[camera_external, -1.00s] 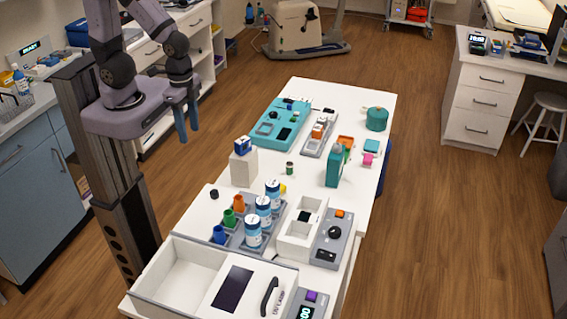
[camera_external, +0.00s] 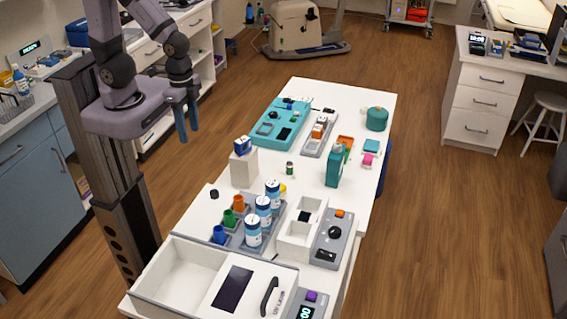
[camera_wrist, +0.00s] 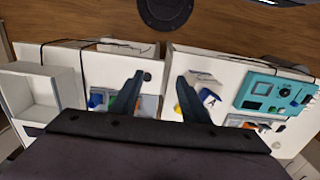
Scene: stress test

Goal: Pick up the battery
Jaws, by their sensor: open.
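A small upright cylinder, dark green with a pale band, stands on the white table; it may be the battery (camera_external: 290,168), but it is too small to be sure. It stands right of a white block (camera_external: 243,168) with a blue-and-white item on top. My gripper (camera_external: 188,135) is open and empty, high up beside the table's left edge, well left of the cylinder. In the wrist view my gripper's two dark fingers (camera_wrist: 160,79) are spread apart with nothing between them. I cannot make out the cylinder in the wrist view.
Nearer the front are a rack with blue-and-white bottles (camera_external: 264,208) and coloured cups, and an open white bin (camera_external: 183,268). A teal bottle (camera_external: 333,166) stands right of the cylinder. A teal tray (camera_external: 262,139) lies behind. Bare tabletop surrounds the cylinder.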

